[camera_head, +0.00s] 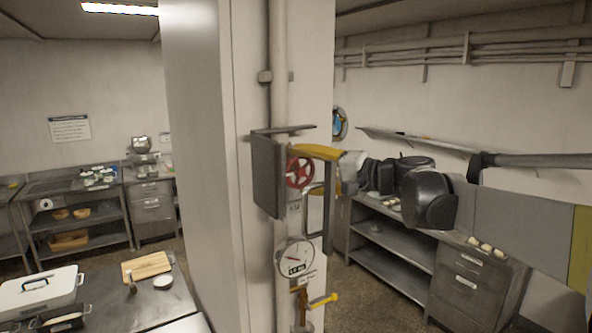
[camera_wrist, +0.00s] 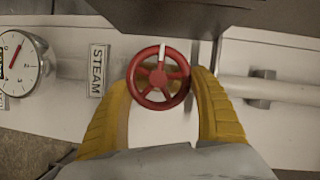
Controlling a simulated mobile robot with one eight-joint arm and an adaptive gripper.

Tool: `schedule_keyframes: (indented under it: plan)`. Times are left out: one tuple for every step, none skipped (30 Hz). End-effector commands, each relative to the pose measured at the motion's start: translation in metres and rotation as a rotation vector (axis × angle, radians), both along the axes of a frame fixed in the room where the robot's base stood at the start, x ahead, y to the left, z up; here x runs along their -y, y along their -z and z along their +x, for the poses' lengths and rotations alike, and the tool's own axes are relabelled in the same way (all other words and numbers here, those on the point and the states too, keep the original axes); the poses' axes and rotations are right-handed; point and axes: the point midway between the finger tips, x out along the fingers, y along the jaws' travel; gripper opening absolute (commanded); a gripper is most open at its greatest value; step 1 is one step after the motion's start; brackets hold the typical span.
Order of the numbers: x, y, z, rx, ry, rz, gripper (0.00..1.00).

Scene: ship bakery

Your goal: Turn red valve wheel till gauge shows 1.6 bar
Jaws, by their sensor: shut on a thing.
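The red valve wheel (camera_head: 299,171) is mounted on a vertical pipe against the white column, and it shows in the middle of the wrist view (camera_wrist: 153,97). My gripper (camera_wrist: 162,82) has its two yellow fingers on opposite sides of the wheel and is shut on its rim. A white mark on the rim is at the top in the wrist view. The round white gauge (camera_head: 294,258) is below the wheel in the head view and at the left edge of the wrist view (camera_wrist: 17,67). Its red needle shows, but the exact reading is too small to tell.
A STEAM label (camera_wrist: 97,71) sits between gauge and wheel. A yellow-handled lever (camera_head: 323,300) is below the gauge. A grey plate bracket (camera_head: 268,175) stands left of the wheel. A steel counter (camera_head: 415,265) is at right; a table with a cutting board (camera_head: 146,266) is at left.

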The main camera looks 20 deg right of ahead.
Motion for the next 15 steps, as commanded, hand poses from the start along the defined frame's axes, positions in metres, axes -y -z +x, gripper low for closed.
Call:
schedule_keyframes:
  plan:
    - [-0.0003, 0.0017, -0.0007, -0.001, -0.001, -0.004, 0.41]
    - [-0.0003, 0.0017, -0.0007, -0.001, -0.001, -0.004, 0.41]
    - [-0.0003, 0.0017, -0.0007, -0.001, -0.001, -0.004, 0.41]
    - [-0.0003, 0.0017, -0.0007, -0.001, -0.001, -0.004, 0.41]
    - [-0.0004, 0.0017, -0.0007, -0.001, -0.001, -0.004, 0.41]
    - [-0.0004, 0.0017, -0.0006, -0.002, -0.001, -0.003, 0.41]
    - [-0.0005, 0.0017, -0.0006, -0.002, -0.001, -0.003, 0.41]
    - [-0.0004, 0.0017, -0.0006, -0.001, -0.002, -0.002, 0.41]
    - [-0.0004, 0.0018, -0.0006, -0.001, -0.002, -0.002, 0.80]
    - [-0.0004, 0.0017, -0.0006, -0.001, -0.002, -0.002, 0.89]
    - [-0.0004, 0.0016, -0.0005, -0.001, -0.002, -0.002, 0.94]
    - [-0.0003, 0.0015, -0.0005, -0.001, -0.001, -0.002, 0.94]
    - [-0.0003, 0.0014, -0.0004, -0.002, 0.000, -0.001, 0.94]
    - [-0.0002, 0.0011, -0.0004, -0.001, -0.001, -0.001, 0.94]
    - [-0.0003, 0.0010, -0.0004, -0.001, -0.001, -0.001, 0.94]
